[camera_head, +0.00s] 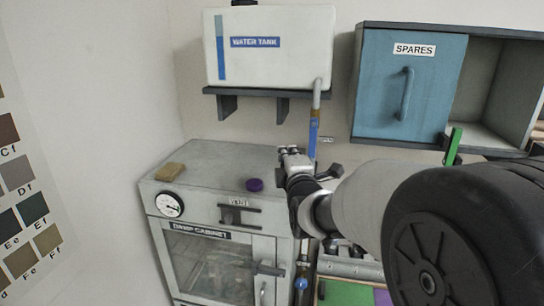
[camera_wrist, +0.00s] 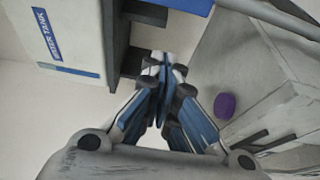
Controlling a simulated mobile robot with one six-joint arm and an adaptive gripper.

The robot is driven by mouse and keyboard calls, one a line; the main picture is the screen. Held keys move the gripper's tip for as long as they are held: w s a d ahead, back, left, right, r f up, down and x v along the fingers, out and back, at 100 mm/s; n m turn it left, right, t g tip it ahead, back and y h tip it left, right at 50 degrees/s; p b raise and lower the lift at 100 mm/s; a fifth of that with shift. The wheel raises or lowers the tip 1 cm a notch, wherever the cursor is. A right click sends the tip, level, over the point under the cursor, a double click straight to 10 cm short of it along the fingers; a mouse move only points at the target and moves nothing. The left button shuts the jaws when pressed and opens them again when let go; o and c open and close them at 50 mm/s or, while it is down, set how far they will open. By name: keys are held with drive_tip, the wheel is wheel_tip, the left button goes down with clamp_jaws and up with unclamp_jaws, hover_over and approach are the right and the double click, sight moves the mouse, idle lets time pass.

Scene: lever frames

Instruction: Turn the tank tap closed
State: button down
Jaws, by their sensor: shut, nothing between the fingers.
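The white water tank (camera_head: 270,50) sits on a dark wall shelf. A grey pipe (camera_head: 317,92) comes down from its lower right, with a blue tap lever (camera_head: 313,134) hanging upright below it. A small label (camera_head: 326,140) is beside the lever, too small to read surely. My gripper (camera_head: 289,151) is shut and empty, just left of the lever's lower end in the head view; whether it touches the lever cannot be told. In the wrist view my gripper's fingertips (camera_wrist: 163,62) meet, and the tank (camera_wrist: 70,45) is at upper left. The tap lever cannot be made out clearly there.
Below stands a grey cabinet (camera_head: 215,155) with a sponge (camera_head: 168,172), a purple cap (camera_head: 254,185), a gauge (camera_head: 170,204) and a vent handle (camera_head: 239,215). A blue SPARES door (camera_head: 390,110) and a green lever (camera_head: 453,146) are at right. My arm hides the lower right.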

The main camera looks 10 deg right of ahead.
sight(313, 138)
drive_tip(key=w+d, duration=0.1)
drive_tip(key=d, duration=0.1)
drive_tip(key=w+d+p, duration=0.1)
drive_tip(key=w, duration=0.1)
drive_tip(key=shift+d, duration=0.35)
drive_tip(key=shift+s, duration=0.1)
drive_tip(key=shift+d, duration=0.1)
drive_tip(key=shift+d+f+n, duration=0.1)
drive_tip(key=shift+n, duration=0.3)
